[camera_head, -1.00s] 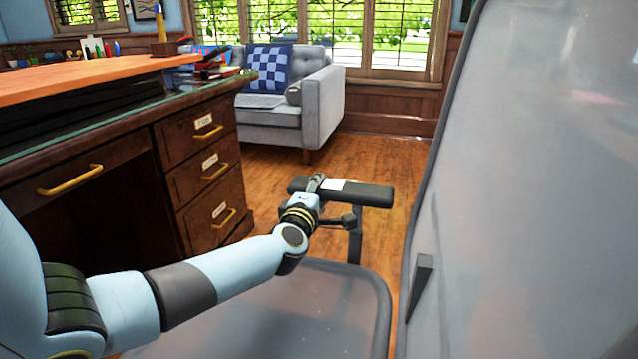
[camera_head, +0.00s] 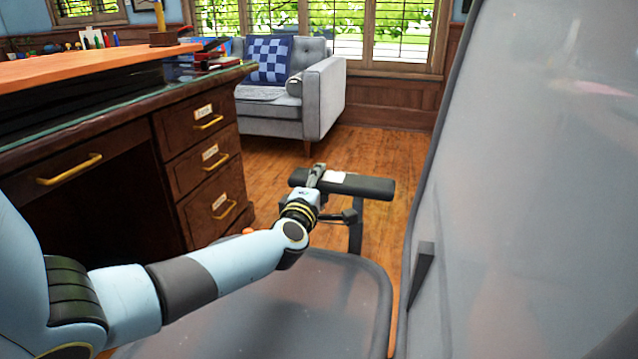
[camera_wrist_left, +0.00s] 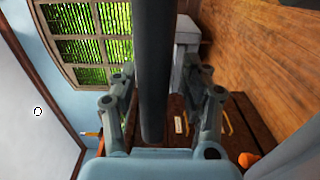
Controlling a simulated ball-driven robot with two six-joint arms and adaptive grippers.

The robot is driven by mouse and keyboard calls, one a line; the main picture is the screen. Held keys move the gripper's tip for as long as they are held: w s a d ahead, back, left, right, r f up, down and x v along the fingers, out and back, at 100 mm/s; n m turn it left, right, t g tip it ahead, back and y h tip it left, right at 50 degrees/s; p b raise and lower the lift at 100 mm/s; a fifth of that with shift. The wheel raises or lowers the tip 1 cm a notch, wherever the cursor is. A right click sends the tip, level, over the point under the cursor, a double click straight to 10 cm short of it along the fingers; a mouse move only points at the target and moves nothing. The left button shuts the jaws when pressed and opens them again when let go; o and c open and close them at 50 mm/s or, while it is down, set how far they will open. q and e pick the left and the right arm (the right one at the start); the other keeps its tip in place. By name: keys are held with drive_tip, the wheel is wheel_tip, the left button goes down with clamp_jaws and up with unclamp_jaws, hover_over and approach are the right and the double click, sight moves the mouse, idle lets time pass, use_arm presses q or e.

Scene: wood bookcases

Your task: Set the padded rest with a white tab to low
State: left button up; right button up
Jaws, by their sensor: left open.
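The padded rest (camera_head: 365,187) is a dark, long armrest on a post beside a grey chair seat. A white tab (camera_head: 334,177) lies on its top. My left gripper (camera_head: 317,175) is at the rest's left part, beside the tab. In the left wrist view the dark rest (camera_wrist_left: 154,60) runs between the two spread fingers of my left gripper (camera_wrist_left: 163,98). The fingers stand apart on either side of it, and I see no clear contact. The tab is not visible in the wrist view. My right gripper is out of view.
The grey chair seat (camera_head: 320,300) lies under my left arm. A large grey panel (camera_head: 530,200) fills the right side. A wooden desk with drawers (camera_head: 207,155) stands on the left. A grey armchair (camera_head: 320,100) is behind, with clear wooden floor (camera_head: 375,150) before it.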

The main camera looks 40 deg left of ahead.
use_arm(q)
drive_tip(key=v, duration=1.2)
